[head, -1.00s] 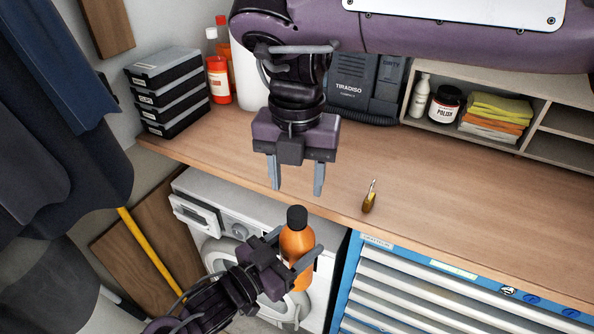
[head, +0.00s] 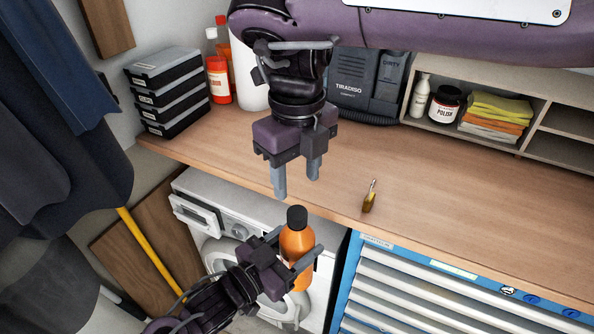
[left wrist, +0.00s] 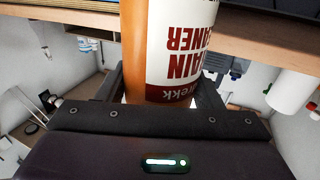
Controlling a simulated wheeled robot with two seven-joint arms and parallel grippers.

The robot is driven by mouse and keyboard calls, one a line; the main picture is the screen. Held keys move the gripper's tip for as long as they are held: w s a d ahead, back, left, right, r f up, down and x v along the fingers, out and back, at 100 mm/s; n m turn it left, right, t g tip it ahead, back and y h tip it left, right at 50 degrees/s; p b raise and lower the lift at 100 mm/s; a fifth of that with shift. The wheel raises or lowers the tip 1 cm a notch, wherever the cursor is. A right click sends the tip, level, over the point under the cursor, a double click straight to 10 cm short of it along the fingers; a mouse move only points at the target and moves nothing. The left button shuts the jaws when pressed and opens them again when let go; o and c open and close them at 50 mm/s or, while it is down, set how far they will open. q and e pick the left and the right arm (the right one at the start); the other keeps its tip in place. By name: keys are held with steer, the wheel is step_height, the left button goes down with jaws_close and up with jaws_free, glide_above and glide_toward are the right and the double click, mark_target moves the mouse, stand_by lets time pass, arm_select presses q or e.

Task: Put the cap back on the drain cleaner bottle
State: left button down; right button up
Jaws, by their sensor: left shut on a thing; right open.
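The orange drain cleaner bottle (head: 296,243) is upright in the head view, in front of the workbench edge, with a black cap (head: 297,216) on its top. Whether the cap is seated or loose cannot be told. My left gripper (head: 306,265) is shut around the bottle's body. The bottle (left wrist: 172,55) fills the middle of the left wrist view, its label reading upside down. My right gripper (head: 297,185) is open and empty, fingers pointing down, above and slightly behind the cap, apart from it.
A small yellow-handled screwdriver (head: 369,199) lies on the wooden workbench (head: 450,200). Black cases (head: 168,93), bottles (head: 218,79) and a dark toolcase (head: 362,85) stand at the back. A washing machine (head: 203,213) and blue tool chest (head: 420,290) sit below.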

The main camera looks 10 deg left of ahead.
mark_target(297, 212)
steer(key=shift+f, duration=4)
steer(key=shift+c, duration=0.3)
